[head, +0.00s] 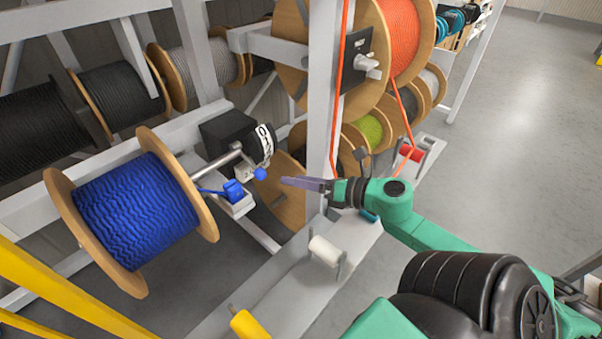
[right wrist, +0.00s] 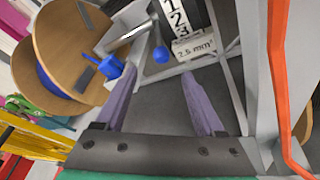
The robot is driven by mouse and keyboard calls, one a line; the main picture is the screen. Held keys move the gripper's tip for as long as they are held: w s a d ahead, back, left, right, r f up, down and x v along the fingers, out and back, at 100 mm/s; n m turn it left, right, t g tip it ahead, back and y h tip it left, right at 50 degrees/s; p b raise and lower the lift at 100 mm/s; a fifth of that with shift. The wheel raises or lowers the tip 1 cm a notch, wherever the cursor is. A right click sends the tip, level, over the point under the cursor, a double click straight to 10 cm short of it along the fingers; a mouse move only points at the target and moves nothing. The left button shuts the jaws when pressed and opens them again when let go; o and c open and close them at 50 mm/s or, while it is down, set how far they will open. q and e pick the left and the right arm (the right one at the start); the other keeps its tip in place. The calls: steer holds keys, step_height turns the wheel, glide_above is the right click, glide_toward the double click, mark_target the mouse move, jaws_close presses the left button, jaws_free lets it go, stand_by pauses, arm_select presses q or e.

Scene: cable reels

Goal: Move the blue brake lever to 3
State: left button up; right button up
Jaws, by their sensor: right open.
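The blue brake lever's round knob (head: 260,174) shows in front of a black box (head: 228,135) beside the reel of blue cable (head: 135,210). In the right wrist view the knob (right wrist: 161,54) is just beyond my fingertips, about midway between them. A scale marked 1, 2, 3 (right wrist: 178,18) is up and right of the knob there. I cannot tell which number the lever is at. My right gripper (head: 284,182) is open and empty, its purple fingers pointing at the knob; it also shows in the right wrist view (right wrist: 160,76). My left gripper is out of view.
A blue guide block (head: 233,190) sits on a bracket near the knob. A white roller (head: 324,251) is on the beam below. Open floor lies at right.

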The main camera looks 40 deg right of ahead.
mark_target(265, 174)
arm_select(q)
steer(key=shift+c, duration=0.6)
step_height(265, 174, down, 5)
steer(key=b, duration=0.4)
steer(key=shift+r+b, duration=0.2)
steer(key=shift+b, duration=0.1)
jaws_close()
arm_select(e)
steer(key=s+d+f+n+t+b, duration=0.2)
steer(key=s+f+n+b, duration=0.2)
steer(key=n+b, duration=0.1)
steer(key=shift+n+y, duration=0.6)
steer(key=p+x, duration=0.1)
steer(key=x, duration=0.4)
steer(key=r+p+x, duration=0.1)
steer(key=x, duration=0.3)
steer(key=p+x, duration=0.1)
steer(key=x, duration=0.4)
steer(key=shift+w+a+r, duration=0.15)
steer(key=shift+w, duration=0.2)
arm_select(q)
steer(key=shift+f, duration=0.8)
arm_select(e)
steer(key=shift+c, duration=0.3)
jaws_close()
